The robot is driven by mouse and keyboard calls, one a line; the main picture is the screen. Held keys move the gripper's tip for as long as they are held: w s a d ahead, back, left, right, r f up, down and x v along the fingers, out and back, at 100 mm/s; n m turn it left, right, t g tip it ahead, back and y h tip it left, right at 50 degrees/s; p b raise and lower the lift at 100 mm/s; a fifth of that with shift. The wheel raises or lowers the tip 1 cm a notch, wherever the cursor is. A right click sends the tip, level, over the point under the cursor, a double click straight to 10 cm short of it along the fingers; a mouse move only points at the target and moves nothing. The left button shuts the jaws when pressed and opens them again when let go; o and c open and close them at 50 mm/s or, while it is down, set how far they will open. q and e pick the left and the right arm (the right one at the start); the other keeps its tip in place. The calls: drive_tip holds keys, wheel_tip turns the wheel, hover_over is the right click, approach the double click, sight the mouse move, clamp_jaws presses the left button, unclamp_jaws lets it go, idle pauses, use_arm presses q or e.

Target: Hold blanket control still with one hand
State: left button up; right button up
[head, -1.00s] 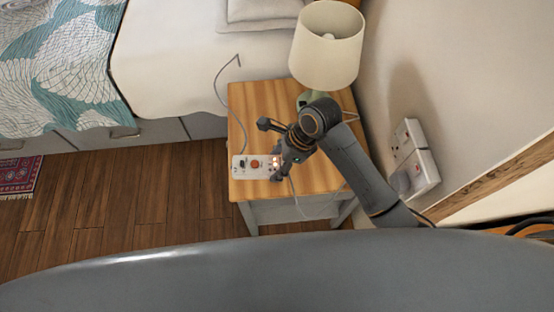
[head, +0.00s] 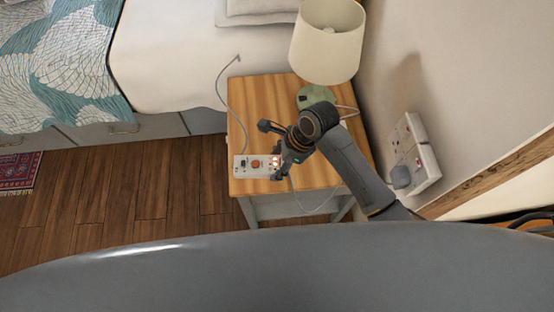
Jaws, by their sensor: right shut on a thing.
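The wrist partly hides that end. A grey cord (head: 229,105) runs from near the control up to the bed. My left gripper is out of view.
A lamp with a cream shade (head: 328,40) and green base (head: 316,95) stands at the table's back right. A wall socket (head: 413,150) with a plug is at the right. The bed (head: 170,60) is at the back left. Wooden floor (head: 130,190) is clear.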

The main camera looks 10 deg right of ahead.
drive_tip(key=shift+f+b, duration=0.6)
drive_tip(key=shift+f, duration=2.45)
